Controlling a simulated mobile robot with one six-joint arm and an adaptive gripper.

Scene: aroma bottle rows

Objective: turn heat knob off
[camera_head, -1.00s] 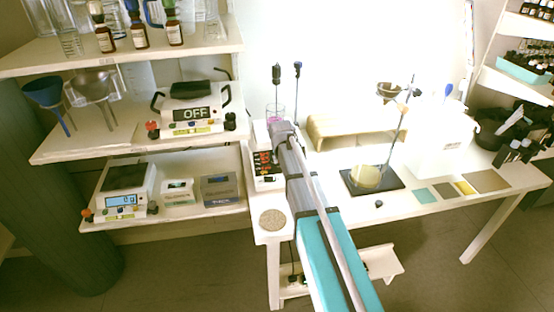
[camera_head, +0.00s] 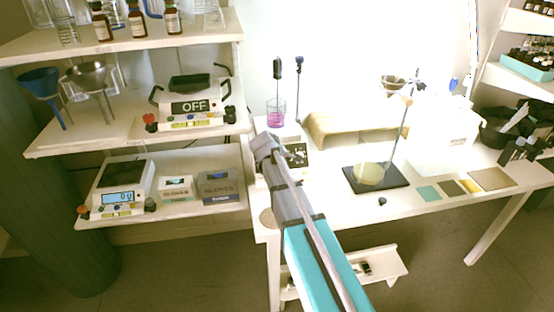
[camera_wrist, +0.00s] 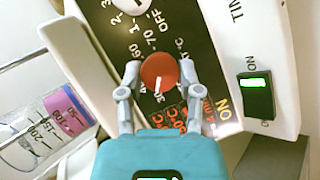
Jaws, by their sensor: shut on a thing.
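The heat knob (camera_wrist: 157,72) is a round red dial with a white pointer line. In the wrist view its line points down, near the 30 mark, while OFF is printed above it. It sits on the dark panel (camera_wrist: 215,60) of a white hotplate device. My gripper (camera_wrist: 160,74) has a finger on each side of the knob and is shut on it. In the head view my gripper (camera_head: 264,146) is at the device's front panel (camera_head: 297,154), and my arm covers part of the device and hides the knob.
A beaker of pink liquid (camera_head: 276,114) stands on the device and shows at left in the wrist view (camera_wrist: 60,115). Shelves stand at left.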

